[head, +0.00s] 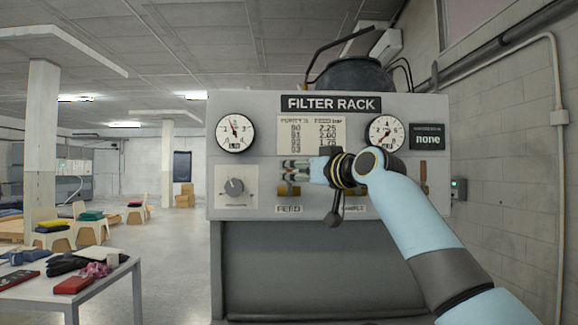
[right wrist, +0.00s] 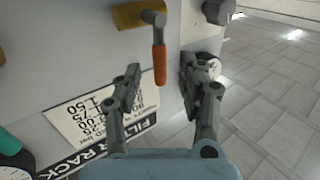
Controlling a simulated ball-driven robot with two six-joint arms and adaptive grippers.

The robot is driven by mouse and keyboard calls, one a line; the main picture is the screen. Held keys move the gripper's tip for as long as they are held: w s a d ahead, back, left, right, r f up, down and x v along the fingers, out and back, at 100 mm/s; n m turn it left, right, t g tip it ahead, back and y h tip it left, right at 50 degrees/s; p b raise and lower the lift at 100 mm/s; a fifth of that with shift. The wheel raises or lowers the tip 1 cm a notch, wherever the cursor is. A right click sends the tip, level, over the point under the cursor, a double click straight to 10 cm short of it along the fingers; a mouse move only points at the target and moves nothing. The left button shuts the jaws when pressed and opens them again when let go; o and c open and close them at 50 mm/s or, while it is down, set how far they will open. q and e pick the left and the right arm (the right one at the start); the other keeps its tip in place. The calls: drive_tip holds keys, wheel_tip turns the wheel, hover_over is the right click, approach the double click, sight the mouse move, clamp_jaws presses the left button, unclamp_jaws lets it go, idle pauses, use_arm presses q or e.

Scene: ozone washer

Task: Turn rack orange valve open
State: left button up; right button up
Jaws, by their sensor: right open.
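The filter rack (head: 330,203) stands ahead with a row of controls on its grey panel. In the right wrist view, an orange valve handle (right wrist: 159,64) hangs from a yellow valve body (right wrist: 138,15). My right gripper (right wrist: 160,68) is open, with a finger on either side of the handle in the picture; I cannot tell whether they touch it. In the head view, my right gripper (head: 291,172) is in front of the panel above the FEED label and hides part of the valve behind it. An orange-brown handle (head: 423,174) shows at the panel's right end. My left gripper is out of view.
Two gauges (head: 235,133) (head: 385,133) and a grey knob (head: 234,186) are on the panel. A dark vessel (head: 353,75) sits on top. A white table (head: 100,284) with several items stands at left. A wall (head: 505,165) bounds the right side.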

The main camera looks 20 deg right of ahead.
sight(292, 171)
drive_tip(key=shift+p+x, duration=0.3)
drive_tip(key=shift+x, duration=1.4)
clamp_jaws()
drive_tip(key=shift+w+f, duration=0.15)
drive_tip(key=shift+f, duration=0.1)
